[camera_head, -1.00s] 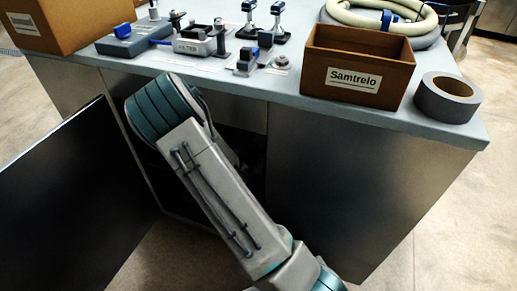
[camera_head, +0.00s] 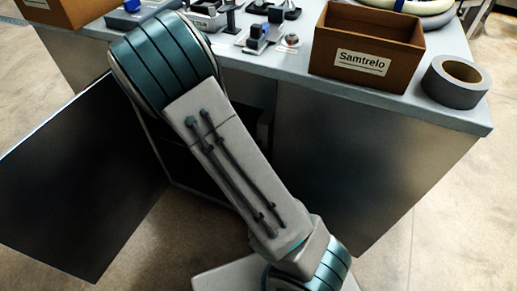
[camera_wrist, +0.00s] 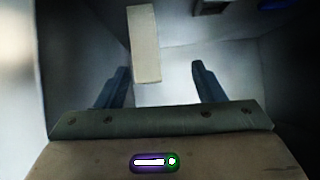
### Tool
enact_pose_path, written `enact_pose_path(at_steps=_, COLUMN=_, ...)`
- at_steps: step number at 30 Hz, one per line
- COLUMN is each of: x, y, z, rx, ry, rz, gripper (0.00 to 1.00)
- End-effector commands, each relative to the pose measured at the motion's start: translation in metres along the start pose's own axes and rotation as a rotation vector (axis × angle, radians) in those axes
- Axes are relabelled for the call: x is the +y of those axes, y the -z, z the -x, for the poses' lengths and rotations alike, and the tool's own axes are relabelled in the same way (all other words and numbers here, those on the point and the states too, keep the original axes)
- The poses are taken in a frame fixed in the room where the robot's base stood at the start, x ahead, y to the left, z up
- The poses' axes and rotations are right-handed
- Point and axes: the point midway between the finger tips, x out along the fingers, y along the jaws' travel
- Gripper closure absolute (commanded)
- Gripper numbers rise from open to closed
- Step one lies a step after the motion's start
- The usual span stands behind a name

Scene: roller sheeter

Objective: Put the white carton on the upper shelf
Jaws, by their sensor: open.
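The white carton (camera_wrist: 145,45) shows in the wrist view as a pale upright block, ahead of my gripper (camera_wrist: 160,68). My gripper is open, with one dark finger on each side and nothing clamped between them. The carton's lower end reaches into the gap between the fingertips, nearer the left finger. I cannot tell how far ahead it is. In the head view my arm hides my gripper, the carton and most of the cabinet's opening. I cannot make out the upper shelf.
The cabinet's dark door (camera_head: 80,190) stands open at the left. On the countertop (camera_head: 300,65) are a brown box labelled Samtrelo (camera_head: 365,62), a roll of grey tape (camera_head: 456,80) and several small devices. In the wrist view, pale walls are close on both sides.

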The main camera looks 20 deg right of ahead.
Motion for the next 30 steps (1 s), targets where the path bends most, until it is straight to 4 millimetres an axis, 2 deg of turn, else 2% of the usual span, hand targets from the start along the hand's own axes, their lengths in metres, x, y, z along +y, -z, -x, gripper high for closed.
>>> enact_pose_path(at_steps=7, x=-0.029, y=-0.007, z=0.042, rx=-0.346, ry=0.197, rz=0.016, gripper=0.38)
enact_pose_path(at_steps=10, x=-0.035, y=-0.004, z=0.067, rx=-0.455, ry=0.276, rz=0.059, gripper=0.38)
enact_pose_path(at_steps=14, x=-0.032, y=0.003, z=0.102, rx=-0.571, ry=0.365, rz=0.144, gripper=0.38)
enact_pose_path(at_steps=20, x=-0.006, y=0.018, z=0.157, rx=-0.695, ry=0.447, rz=0.322, gripper=0.38)
enact_pose_path(at_steps=24, x=0.027, y=0.029, z=0.191, rx=-0.752, ry=0.449, rz=0.466, gripper=0.38)
enact_pose_path(at_steps=30, x=0.074, y=0.040, z=0.225, rx=-0.802, ry=0.388, rz=0.628, gripper=0.38)
